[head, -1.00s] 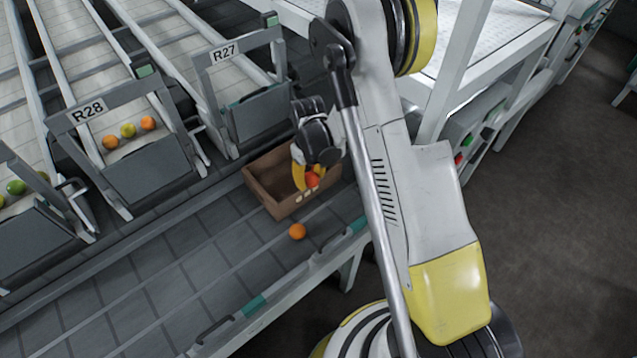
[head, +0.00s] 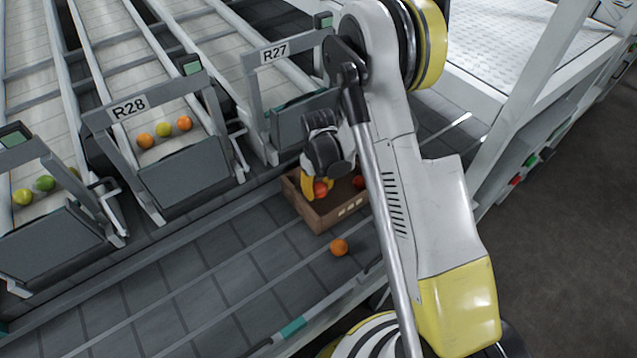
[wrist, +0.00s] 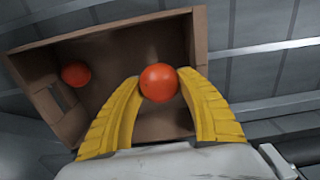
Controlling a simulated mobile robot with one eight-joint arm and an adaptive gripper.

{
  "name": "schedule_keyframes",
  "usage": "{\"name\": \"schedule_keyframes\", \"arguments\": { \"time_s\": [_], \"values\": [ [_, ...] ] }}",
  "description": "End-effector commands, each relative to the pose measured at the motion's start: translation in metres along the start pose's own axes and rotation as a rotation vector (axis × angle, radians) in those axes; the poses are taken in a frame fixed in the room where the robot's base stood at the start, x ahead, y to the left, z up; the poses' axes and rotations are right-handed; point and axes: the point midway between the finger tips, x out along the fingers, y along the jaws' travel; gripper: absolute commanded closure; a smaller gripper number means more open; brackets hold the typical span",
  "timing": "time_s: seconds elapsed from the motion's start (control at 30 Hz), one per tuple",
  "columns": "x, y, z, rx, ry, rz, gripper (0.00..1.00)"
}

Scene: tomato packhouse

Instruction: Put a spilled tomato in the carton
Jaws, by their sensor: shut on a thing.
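My gripper (head: 314,190) has yellow fingers and is shut on a red-orange tomato (head: 320,188). In the wrist view the held tomato (wrist: 159,83) sits between the two fingertips, with the carton beneath. The brown carton (head: 340,214) stands on the grey conveyor, open at the top; its wall also shows in the wrist view (wrist: 201,38). Another red tomato (wrist: 75,74) lies inside the carton; it shows in the head view (head: 359,182) at the right. An orange tomato (head: 339,247) lies outside on the conveyor, in front of the carton. I cannot tell the held tomato's exact height.
Chute R27 (head: 305,121) stands close behind the carton. Chute R28 (head: 190,180), with several tomatoes at its end, stands to the left. The grey conveyor (head: 215,270) is clear at the front left. A white-framed machine stands at the right.

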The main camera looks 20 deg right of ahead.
Motion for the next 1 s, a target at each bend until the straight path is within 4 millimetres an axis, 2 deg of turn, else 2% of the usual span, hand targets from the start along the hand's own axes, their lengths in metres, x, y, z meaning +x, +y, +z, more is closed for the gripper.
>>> {"name": "schedule_keyframes", "arguments": {
  "time_s": [0.3, 0.5, 1.0],
  "values": [
    [0.04, 0.0, 0.0, 0.0, 0.0, 0.0, 0.71],
    [0.055, 0.0, 0.0, 0.0, 0.0, 0.0, 0.71],
    [0.059, 0.0, 0.0, 0.0, 0.0, 0.0, 0.71]
  ]
}}
